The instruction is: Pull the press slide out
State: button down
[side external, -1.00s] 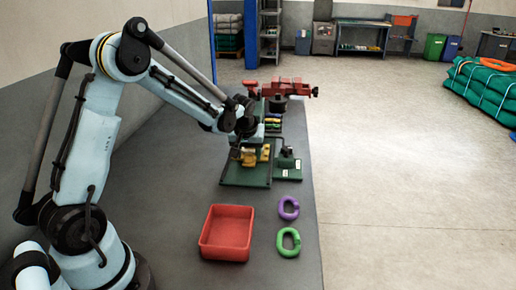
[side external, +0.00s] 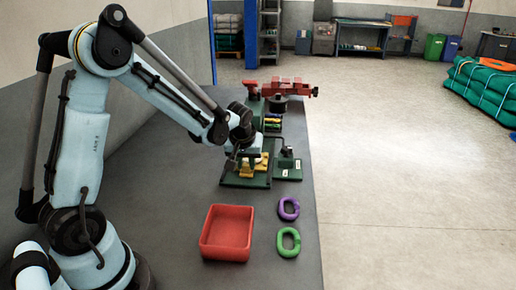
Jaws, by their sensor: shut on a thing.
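The press stands on the bench with a green base plate (side external: 231,180). Its yellow press slide (side external: 255,169) sits low on the base. My gripper (side external: 236,161) reaches down at the left of the yellow slide. It is shut on part of the slide; the fingertips and the gripped part are small and mostly hidden by my wrist. A smaller green block with a dark knob (side external: 287,164) stands close on the right of the press.
A red tray (side external: 227,250) stands on the grey bench nearer the camera, with purple (side external: 289,208) and green (side external: 289,242) links to its right. A red vise (side external: 288,88) and a holder of coloured pieces (side external: 272,123) are behind. Bench between press and tray is clear.

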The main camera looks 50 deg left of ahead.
jog(key=s+d, duration=0.3)
jog(key=shift+s+d, duration=0.2)
jog(key=c, duration=0.9)
grip_release()
jog(key=v, duration=1.2)
jog(key=s+d+m+t+h, duration=0.1)
jog(key=s+d+m, duration=0.1)
jog(key=m, duration=0.1)
jog(key=s+d+m+t+h, duration=0.1)
jog(key=s+d+m, duration=0.1)
jog(key=m, duration=0.1)
jog(key=s+d+m+t+h, duration=0.1)
jog(key=s+d+m+t, duration=0.1)
jog(key=d+m, duration=0.1)
jog(key=shift+s+d+f, duration=0.1)
jog(key=shift+s+f, duration=0.05)
jog(key=shift+s, duration=0.15)
